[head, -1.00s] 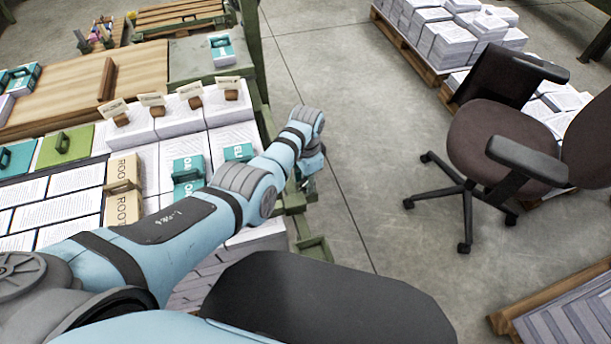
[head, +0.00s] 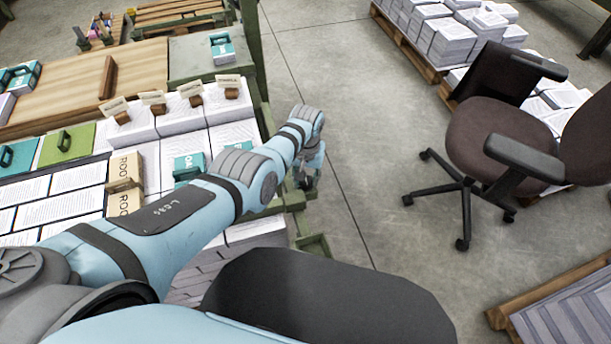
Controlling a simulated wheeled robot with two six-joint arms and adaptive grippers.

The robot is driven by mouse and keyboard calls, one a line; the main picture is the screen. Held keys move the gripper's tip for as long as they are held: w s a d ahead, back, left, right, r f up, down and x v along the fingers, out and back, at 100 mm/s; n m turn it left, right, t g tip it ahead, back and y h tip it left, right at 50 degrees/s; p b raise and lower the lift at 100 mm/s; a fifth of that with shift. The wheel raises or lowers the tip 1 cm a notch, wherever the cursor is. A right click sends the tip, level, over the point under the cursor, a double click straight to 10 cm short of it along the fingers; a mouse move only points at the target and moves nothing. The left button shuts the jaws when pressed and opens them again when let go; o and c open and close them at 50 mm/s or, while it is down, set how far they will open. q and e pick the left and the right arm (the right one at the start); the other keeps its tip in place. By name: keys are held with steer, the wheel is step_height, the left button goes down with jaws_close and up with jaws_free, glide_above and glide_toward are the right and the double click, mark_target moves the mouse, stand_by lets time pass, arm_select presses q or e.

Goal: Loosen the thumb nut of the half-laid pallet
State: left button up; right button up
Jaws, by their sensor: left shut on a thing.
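My left arm reaches from the lower left across the bench to its right edge. My left gripper (head: 306,178) is at the green metal frame (head: 296,200) on that edge, pointing down. It is shut on a small part there, which fits the thumb nut, but the fingers and wrist hide the nut itself. Just below the gripper a green bracket (head: 315,247) sticks out from the frame. A stack of printed sheets (head: 245,236) lies beside the frame, partly behind my arm. I cannot tell the half-laid pallet's full outline. My right gripper is not in view.
White paper stacks with tags (head: 185,118) and teal blocks (head: 188,165) crowd the bench left of the gripper. A green post (head: 250,45) rises beyond it. An office chair (head: 500,140) stands at the right. The grey floor (head: 350,130) between is clear.

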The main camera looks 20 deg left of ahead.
arm_select(q)
steer(key=shift+n, duration=0.7)
steer(key=o, duration=0.9)
step_height(320, 180, up, 12)
